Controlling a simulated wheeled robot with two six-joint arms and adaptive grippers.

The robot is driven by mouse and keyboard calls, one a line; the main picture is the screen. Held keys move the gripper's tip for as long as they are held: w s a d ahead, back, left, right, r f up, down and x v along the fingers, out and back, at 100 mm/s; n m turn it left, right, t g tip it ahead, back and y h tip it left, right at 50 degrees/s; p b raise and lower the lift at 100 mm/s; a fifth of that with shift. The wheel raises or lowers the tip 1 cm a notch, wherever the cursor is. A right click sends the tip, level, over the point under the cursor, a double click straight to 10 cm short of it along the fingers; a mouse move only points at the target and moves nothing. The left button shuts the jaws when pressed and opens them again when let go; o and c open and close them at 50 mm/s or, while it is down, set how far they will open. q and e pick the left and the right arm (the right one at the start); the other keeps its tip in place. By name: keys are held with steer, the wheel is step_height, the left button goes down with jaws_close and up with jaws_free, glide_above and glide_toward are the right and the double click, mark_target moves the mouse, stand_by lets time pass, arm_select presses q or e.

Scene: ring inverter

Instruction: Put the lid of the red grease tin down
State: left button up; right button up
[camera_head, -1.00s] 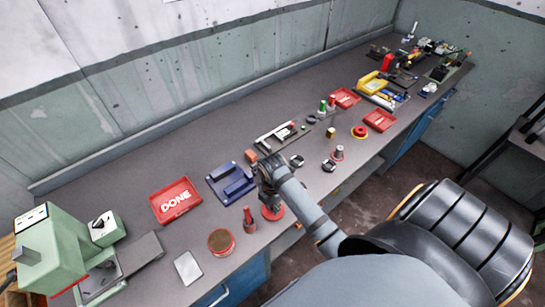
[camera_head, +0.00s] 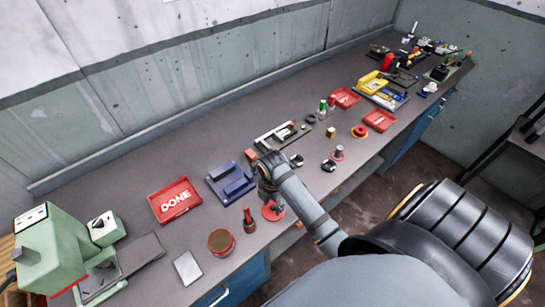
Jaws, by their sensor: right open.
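The red grease tin (camera_head: 221,242) stands uncovered near the front edge of the bench, its brownish inside showing. Its lid, a flat red disc (camera_head: 272,213), lies on the bench to the right of the tin. My right gripper (camera_head: 272,203) is open, directly over the lid, with its fingertips close to it. The gripper hides part of the lid, and I cannot tell whether the fingertips touch it. My left gripper is out of view.
A dark red bottle-like object (camera_head: 249,221) stands between tin and lid. A pale flat plate (camera_head: 187,268) lies left of the tin. A red DONE tray (camera_head: 188,211) and a blue fixture (camera_head: 222,189) sit behind. Bare bench lies between them.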

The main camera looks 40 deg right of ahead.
mark_target(272, 207)
step_height(272, 207, up, 4)
steer(key=shift+w+r, duration=0.1)
steer(key=shift+r, duration=0.1)
step_height(272, 207, up, 6)
steer(key=p, duration=0.3)
